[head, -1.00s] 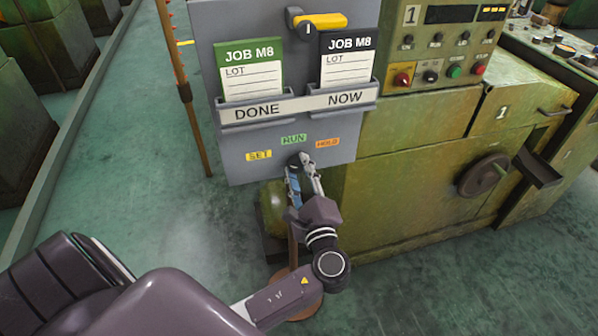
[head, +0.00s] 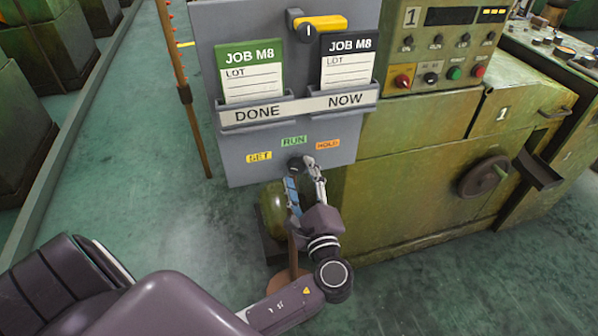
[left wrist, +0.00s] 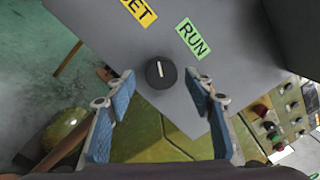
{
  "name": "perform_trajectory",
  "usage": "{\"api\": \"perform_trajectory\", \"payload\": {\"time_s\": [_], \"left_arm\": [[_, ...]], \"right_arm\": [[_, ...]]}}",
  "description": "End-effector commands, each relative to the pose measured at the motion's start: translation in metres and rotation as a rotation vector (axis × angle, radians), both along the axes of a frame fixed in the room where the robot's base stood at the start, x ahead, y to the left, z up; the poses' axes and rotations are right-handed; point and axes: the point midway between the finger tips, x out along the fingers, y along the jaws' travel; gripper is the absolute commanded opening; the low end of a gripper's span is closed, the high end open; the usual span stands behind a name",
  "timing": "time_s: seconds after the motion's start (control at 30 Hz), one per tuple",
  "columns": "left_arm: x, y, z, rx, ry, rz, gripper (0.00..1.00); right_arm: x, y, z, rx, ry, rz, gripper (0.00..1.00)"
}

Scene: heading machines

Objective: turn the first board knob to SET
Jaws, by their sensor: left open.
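The first board knob (head: 294,165) is a small dark round knob low on the grey board (head: 240,172). It shows clearly in the left wrist view (left wrist: 161,73), its white mark pointing up the picture, between the yellow SET label (left wrist: 138,11) and the green RUN label (left wrist: 193,38). In the head view SET (head: 259,156), RUN (head: 294,141) and orange HOLD (head: 327,145) labels arc above the knob. My left gripper (head: 304,176) is open just below and in front of the knob. In the left wrist view its blue-padded fingers (left wrist: 158,100) stand apart, with the knob centred beyond them. My right gripper is out of view.
Above the knob are DONE and NOW card holders (head: 298,107) and a yellow-handled switch (head: 318,24). A green machine (head: 430,170) with a control panel (head: 440,71) and handwheel (head: 484,175) stands right of the board. A brown pole (head: 182,92) stands left. Open floor lies at left.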

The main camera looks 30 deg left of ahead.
Motion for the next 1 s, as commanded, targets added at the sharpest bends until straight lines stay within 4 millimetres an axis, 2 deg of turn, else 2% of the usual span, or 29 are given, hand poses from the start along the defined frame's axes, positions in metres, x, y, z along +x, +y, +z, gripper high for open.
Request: {"api": "perform_trajectory", "payload": {"time_s": [0.2,0.43,0.63,1.0], "left_arm": [[-0.032,-0.036,-0.004,-0.005,0.003,-0.002,0.49],[-0.06,-0.066,-0.005,-0.003,0.002,-0.001,0.49],[-0.07,-0.077,-0.006,-0.002,-0.001,0.0,0.49],[-0.07,-0.078,-0.005,-0.001,-0.001,0.0,0.49]], "right_arm": [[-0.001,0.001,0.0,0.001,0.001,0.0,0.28],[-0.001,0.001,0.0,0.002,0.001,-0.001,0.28],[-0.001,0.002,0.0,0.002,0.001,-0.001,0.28],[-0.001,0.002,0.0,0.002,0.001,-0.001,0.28]]}}
